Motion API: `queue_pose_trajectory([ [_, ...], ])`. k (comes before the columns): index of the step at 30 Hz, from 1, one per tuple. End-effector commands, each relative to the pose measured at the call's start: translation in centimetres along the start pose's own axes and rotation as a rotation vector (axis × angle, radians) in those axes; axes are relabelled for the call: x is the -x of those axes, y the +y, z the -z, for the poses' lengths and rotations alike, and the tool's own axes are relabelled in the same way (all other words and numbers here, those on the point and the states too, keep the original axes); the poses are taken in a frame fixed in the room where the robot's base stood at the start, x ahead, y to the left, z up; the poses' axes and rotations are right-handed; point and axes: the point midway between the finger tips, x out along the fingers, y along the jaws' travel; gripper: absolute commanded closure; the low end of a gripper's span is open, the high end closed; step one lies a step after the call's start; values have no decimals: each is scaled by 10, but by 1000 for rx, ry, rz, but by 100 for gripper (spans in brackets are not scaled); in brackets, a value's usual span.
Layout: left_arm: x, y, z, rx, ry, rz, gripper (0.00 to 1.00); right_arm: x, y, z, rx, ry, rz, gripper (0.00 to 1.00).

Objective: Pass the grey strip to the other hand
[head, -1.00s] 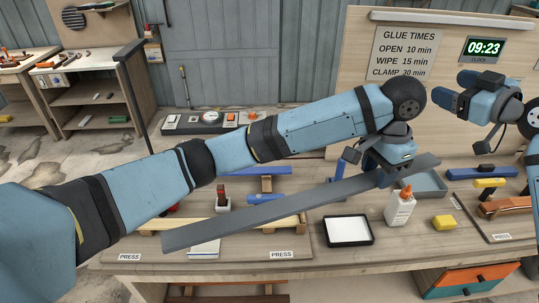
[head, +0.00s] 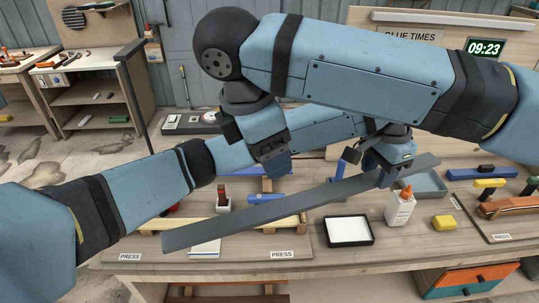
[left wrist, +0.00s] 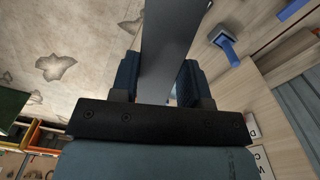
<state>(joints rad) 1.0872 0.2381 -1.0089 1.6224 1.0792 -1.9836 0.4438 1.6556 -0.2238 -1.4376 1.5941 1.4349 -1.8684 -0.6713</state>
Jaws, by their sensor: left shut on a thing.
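The long grey strip (head: 300,207) is held in the air above the bench, slanting from lower left to upper right. My left gripper (head: 381,173) is shut on it near its right end. In the left wrist view the strip (left wrist: 167,50) runs between the two jaws. My right gripper (head: 277,168) hangs above the strip's middle, pointing down, and looks apart from it. Its jaw gap is not clear from this angle. My right arm hides part of my left arm.
Below the strip are a wooden press frame (head: 290,228), a white-filled black tray (head: 349,231) and a glue bottle (head: 399,208).

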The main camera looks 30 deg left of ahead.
Motion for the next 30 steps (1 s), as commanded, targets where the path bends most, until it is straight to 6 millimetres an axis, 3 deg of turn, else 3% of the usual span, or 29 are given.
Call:
queue_pose_trajectory([
  [8, 0, 0, 0, 0, 0, 0, 87, -23, -12, 1, 21, -119, 60, 28],
  [21, 0, 0, 0, 0, 0, 0, 87, -101, -16, -8, 20, -115, 58, 28],
  [30, 0, 0, 0, 0, 0, 0, 87, -129, -17, -11, 20, -114, 57, 28],
])
